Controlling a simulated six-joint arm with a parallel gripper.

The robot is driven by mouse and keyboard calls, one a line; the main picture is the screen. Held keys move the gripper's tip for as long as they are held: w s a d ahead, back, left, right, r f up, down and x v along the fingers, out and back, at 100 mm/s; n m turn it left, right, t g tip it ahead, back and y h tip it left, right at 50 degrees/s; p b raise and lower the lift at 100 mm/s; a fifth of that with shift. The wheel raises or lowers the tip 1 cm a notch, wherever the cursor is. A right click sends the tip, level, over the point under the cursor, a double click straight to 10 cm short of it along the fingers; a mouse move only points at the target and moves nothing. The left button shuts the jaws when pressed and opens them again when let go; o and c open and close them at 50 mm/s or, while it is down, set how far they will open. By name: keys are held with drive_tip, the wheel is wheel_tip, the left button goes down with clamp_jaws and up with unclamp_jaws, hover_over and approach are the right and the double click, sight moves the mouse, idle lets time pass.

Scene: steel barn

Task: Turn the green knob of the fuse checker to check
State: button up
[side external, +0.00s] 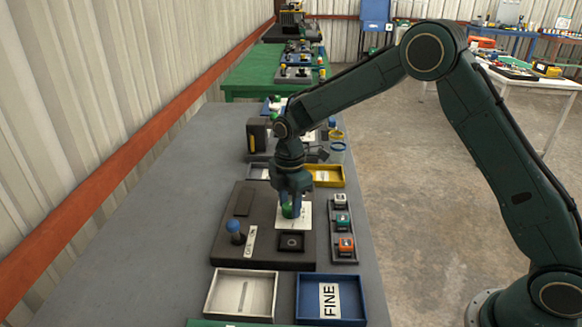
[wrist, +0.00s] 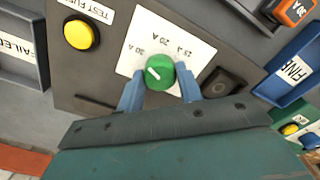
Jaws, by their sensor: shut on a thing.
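The fuse checker is a dark flat box (side external: 222,250) on the grey bench in the side view. Its green knob (wrist: 159,72) sits on a white plate (wrist: 128,66) printed with amp values, among them 30 A and 20 A. A white mark on the knob points to the upper left in the wrist view. My gripper (wrist: 159,88) has its two blue fingers on either side of the knob and is shut on it. In the side view my gripper (side external: 290,205) reaches down over the knob (side external: 289,211), which is partly hidden.
A yellow button (wrist: 77,35) and a dark square socket (wrist: 222,88) flank the plate. A rack (side external: 333,246) of fuses lies at right. A white tray (side external: 208,300) and blue FINE tray (side external: 302,310) are in front.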

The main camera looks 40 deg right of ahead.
drive_tip(key=m, duration=1)
drive_tip(key=shift+m, duration=0.3)
drive_tip(key=m, duration=0.3)
drive_tip(key=shift+m, duration=0.3)
drive_tip(key=m, duration=0.3)
drive_tip(key=shift+m, duration=0.3)
drive_tip(key=m, duration=0.3)
drive_tip(key=shift+m, duration=0.4)
drive_tip(key=m, duration=0.6)
drive_tip(key=shift+m, duration=0.3)
drive_tip(key=o, duration=1)
